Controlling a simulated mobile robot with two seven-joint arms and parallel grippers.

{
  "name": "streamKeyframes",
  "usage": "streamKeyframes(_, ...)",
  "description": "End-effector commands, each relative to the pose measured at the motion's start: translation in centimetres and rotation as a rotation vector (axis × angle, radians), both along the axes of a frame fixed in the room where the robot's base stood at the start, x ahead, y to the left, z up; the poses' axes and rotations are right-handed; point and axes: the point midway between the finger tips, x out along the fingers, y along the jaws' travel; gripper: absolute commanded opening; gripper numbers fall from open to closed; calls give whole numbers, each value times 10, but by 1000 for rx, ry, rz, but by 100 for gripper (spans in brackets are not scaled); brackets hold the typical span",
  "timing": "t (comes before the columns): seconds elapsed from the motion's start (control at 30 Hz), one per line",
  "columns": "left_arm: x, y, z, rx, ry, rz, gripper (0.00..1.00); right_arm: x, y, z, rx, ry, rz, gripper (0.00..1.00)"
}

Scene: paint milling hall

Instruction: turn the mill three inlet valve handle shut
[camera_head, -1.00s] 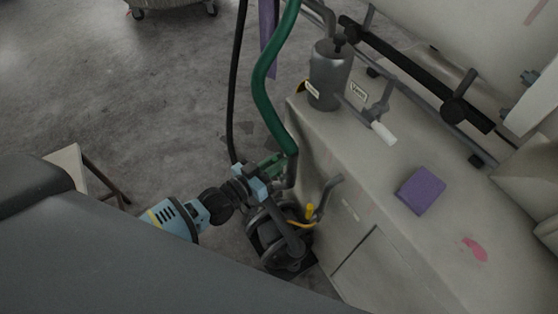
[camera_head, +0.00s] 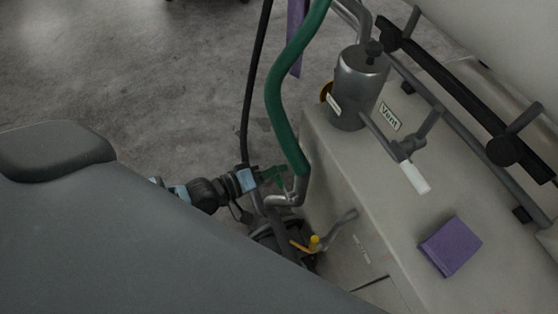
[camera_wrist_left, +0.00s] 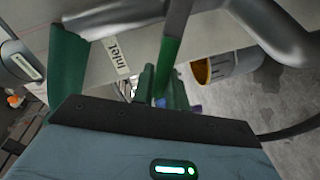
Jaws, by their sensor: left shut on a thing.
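My left gripper (camera_head: 268,177) reaches in from the left, low beside the mill's cabinet and just below the green hose. It is shut on the inlet valve handle (camera_wrist_left: 169,65), a grey lever with a green sleeve, which shows in the left wrist view. The jaws (camera_wrist_left: 161,92) meet it just beyond the gripper's dark front edge. A label reading "Inlet" (camera_wrist_left: 118,55) is beside the handle. In the head view the handle is small and partly hidden among the gripper, hose and pipe. My right gripper is not in view.
The green hose (camera_head: 281,100) drops close to my gripper, with a black cable beside it. On the pale cabinet (camera_head: 345,185) are a grey canister (camera_head: 359,88), a "Vent" label, a white-ended lever (camera_head: 414,177) and a purple block (camera_head: 450,246).

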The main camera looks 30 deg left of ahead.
Motion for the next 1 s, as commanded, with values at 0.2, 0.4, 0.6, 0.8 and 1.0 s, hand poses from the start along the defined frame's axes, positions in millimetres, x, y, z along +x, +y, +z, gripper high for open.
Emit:
streamKeyframes(0.2,2,4,-18,-143,115,-1,0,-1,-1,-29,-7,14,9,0)
streamKeyframes(0.4,3,5,-26,-247,195,0,0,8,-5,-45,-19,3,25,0)
streamKeyframes(0.6,3,5,-30,-312,245,0,0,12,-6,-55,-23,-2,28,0)
streamKeyframes(0.8,4,5,-31,-342,268,0,0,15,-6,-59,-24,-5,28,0)
streamKeyframes(1.0,4,5,-31,-349,273,1,0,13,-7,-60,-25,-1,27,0)
